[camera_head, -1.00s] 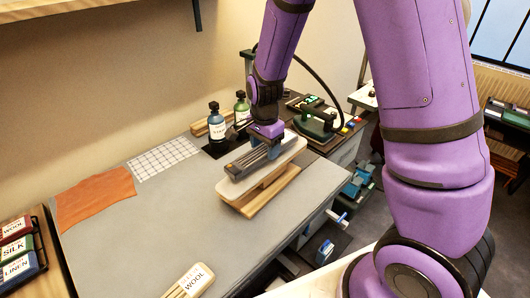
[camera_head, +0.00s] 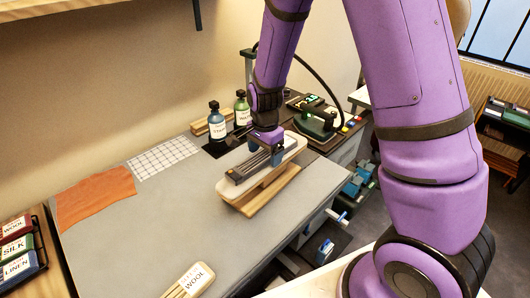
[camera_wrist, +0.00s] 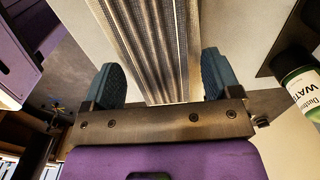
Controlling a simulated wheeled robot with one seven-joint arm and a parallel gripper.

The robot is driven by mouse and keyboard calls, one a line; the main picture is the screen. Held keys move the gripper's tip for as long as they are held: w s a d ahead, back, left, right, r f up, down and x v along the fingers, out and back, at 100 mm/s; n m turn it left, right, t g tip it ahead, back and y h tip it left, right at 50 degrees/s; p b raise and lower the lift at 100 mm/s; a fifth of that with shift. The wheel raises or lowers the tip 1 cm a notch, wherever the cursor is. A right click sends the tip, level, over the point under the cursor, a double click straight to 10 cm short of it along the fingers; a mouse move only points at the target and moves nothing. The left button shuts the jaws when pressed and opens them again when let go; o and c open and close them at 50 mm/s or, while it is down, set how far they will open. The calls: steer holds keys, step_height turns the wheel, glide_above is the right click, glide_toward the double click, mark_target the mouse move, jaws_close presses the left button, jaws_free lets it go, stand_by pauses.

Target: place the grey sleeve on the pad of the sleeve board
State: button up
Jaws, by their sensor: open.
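The grey sleeve (camera_head: 249,165), a ribbed strip, lies lengthwise on the pale pad (camera_head: 291,150) of the wooden sleeve board. The board stands on the grey table. My gripper (camera_head: 267,149) is at the far end of the sleeve, low over the pad. In the wrist view the sleeve (camera_wrist: 152,40) runs away between the two blue fingers of my gripper (camera_wrist: 160,78). The fingers stand apart, with a gap on each side of the sleeve. The sleeve's near end is partly hidden by the gripper body.
Blue (camera_head: 217,122) and green (camera_head: 241,108) bottles stand close behind my gripper. A dark green iron (camera_head: 316,122) is to the right. An orange cloth (camera_head: 95,198) and a checked sheet (camera_head: 163,157) lie left. The table's middle is clear.

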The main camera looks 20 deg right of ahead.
mark_target(266, 154)
step_height(266, 154, up, 12)
steer(key=s+d+r+n+t+y, duration=0.1)
steer(key=s+d+r+n, duration=0.15)
steer(key=s+r, duration=0.3)
steer(key=s+d+r+n+t, duration=0.1)
steer(key=s+d+r+n, duration=0.1)
steer(key=s+r+n, duration=0.35)
steer(key=s+d+r+n+t, duration=0.1)
steer(key=s+r+n, duration=0.1)
steer(key=s, duration=0.4)
steer(key=s+d+r+n+t+h, duration=0.1)
steer(key=s+r+n+t, duration=0.1)
steer(key=s+r, duration=0.3)
steer(key=shift+s+n, duration=0.8)
steer(key=shift+s, duration=0.4)
